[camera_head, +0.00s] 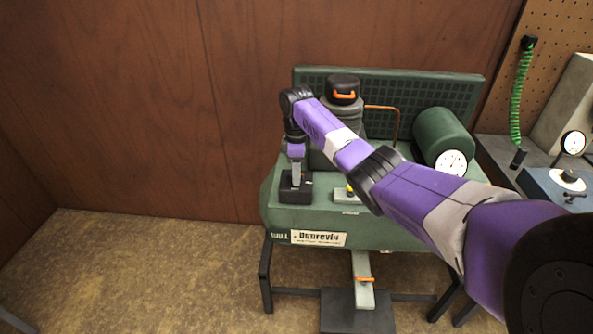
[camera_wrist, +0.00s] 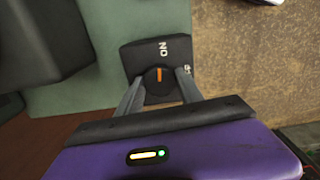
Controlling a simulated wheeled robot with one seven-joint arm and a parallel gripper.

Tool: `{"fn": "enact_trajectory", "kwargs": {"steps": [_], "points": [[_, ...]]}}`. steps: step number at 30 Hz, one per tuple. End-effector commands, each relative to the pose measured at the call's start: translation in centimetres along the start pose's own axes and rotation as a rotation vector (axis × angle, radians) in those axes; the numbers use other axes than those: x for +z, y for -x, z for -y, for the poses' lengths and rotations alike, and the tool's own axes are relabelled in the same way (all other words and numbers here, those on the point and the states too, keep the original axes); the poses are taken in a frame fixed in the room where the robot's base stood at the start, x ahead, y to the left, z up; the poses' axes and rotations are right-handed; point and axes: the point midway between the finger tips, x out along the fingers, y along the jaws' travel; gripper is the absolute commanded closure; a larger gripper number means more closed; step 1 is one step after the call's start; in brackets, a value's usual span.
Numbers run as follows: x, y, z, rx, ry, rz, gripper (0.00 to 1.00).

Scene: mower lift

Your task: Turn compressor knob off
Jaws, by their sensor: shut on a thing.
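The compressor (camera_head: 390,220) is a green tank on a dark metal stand. A black switch box (camera_head: 303,196) sits at the left end of its top, and also shows in the wrist view (camera_wrist: 140,58). In the wrist view, the round black knob (camera_wrist: 158,86) has an orange mark pointing toward the "ON" label. A second label at the right is partly hidden by a finger. My gripper (camera_wrist: 159,78) is shut on the knob, one finger on each side. In the head view my gripper (camera_head: 296,178) reaches down to the box.
A black-capped cylinder with an orange handle (camera_head: 343,95) rises behind my arm. A green motor (camera_head: 443,135) and a white gauge (camera_head: 451,163) are at the right. A workbench (camera_head: 495,150) stands beside the compressor. The floor at left is clear.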

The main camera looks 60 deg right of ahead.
Motion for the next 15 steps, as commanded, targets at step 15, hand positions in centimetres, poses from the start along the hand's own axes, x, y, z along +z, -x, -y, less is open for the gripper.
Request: {"fn": "enact_trajectory", "kwargs": {"steps": [15], "points": [[-0.14,0.27,0.09,-0.003,-0.467,-0.002,0.97]]}}
